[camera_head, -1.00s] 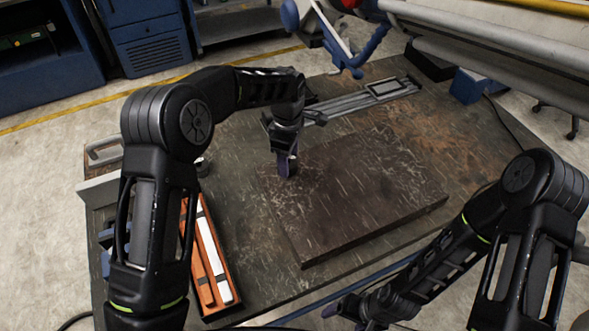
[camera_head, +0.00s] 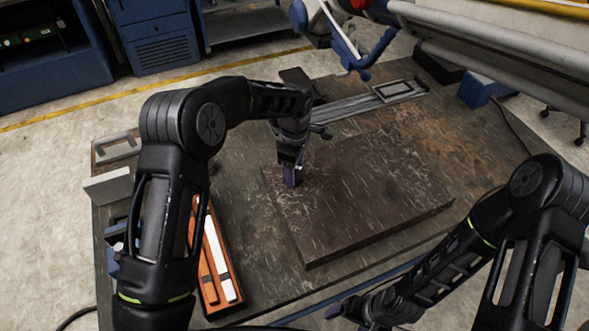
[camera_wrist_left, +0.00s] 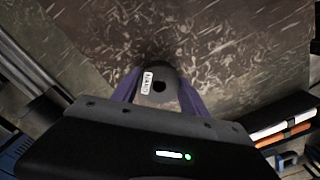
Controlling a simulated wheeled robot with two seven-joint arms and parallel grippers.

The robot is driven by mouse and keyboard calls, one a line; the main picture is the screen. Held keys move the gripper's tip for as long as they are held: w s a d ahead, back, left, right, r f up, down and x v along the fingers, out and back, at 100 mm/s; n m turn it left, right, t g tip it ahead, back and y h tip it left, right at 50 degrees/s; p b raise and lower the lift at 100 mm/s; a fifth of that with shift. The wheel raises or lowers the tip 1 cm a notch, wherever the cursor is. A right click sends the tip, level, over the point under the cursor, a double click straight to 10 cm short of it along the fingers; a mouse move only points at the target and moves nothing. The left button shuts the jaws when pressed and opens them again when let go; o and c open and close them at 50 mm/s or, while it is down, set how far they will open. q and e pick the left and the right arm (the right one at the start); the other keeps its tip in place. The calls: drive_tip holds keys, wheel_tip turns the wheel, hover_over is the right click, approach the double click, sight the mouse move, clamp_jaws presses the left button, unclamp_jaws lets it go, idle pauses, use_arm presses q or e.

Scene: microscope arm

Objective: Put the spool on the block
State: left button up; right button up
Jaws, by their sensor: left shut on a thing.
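The block (camera_head: 365,195) is a wide, flat, dark brown slab with a scratched top, lying on the workbench; its top also fills much of the left wrist view (camera_wrist_left: 230,50). My left gripper (camera_head: 292,180) points down over the block's far left corner. In the left wrist view its purple fingers (camera_wrist_left: 158,88) are shut on the spool (camera_wrist_left: 160,82), a small grey cylinder with a dark hole and a white label. Whether the spool touches the block's top I cannot tell. In the head view the spool is mostly hidden by the fingers. My right gripper (camera_head: 372,308) is low at the front, its fingers unclear.
An orange case (camera_head: 216,262) with white contents lies left of the block. A grey metal rail (camera_head: 370,100) lies behind it. A blue box (camera_head: 474,88) stands at the back right. A grey plate (camera_head: 107,187) stands at the left edge. The block's middle and right are clear.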

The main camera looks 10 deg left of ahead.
use_arm(q)
drive_tip(key=o, duration=1.5)
drive_tip(key=shift+f, duration=0.1)
wheel_tip(320, 180, up, 12)
drive_tip(key=shift+r, duration=0.2)
